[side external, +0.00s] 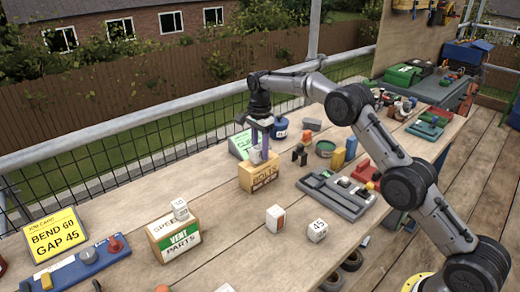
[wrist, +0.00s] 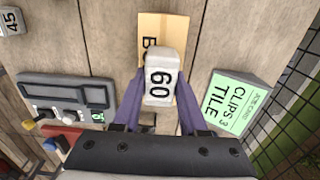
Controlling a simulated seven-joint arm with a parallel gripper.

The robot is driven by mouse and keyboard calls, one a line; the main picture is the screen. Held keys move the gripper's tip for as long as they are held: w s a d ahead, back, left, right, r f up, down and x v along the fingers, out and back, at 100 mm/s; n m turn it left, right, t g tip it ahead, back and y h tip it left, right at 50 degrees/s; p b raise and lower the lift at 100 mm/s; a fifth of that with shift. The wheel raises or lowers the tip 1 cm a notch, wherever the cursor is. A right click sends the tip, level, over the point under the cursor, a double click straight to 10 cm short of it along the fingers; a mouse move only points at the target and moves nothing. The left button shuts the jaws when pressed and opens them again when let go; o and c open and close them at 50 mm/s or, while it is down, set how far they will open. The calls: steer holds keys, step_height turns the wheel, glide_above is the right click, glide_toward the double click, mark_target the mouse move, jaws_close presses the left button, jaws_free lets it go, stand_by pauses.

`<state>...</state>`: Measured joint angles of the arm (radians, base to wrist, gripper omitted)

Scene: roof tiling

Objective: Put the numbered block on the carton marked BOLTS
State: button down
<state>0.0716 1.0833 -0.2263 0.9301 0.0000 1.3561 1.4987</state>
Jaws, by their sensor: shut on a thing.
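The numbered block is white and reads 60 in the wrist view (wrist: 160,78); in the side view the white block (side external: 256,156) is small. My gripper (side external: 259,148) is shut on it, with a purple finger on each side, as the wrist view also shows (wrist: 160,88). The block is over the tan BOLTS carton (side external: 262,177), close to its top. I cannot tell whether they touch. In the wrist view the carton (wrist: 152,28) lies behind the block, which hides most of its lettering.
A 45 block (side external: 317,230) and a white-and-red block (side external: 275,218) stand on the bench. A green CLIPS TILE card (wrist: 234,102) and a grey tray (side external: 338,193) flank the carton. A yellow job card (side external: 56,235) stands at left.

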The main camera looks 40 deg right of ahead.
steer(key=shift+f, duration=0.1)
steer(key=shift+c, duration=2.2)
jaws_free()
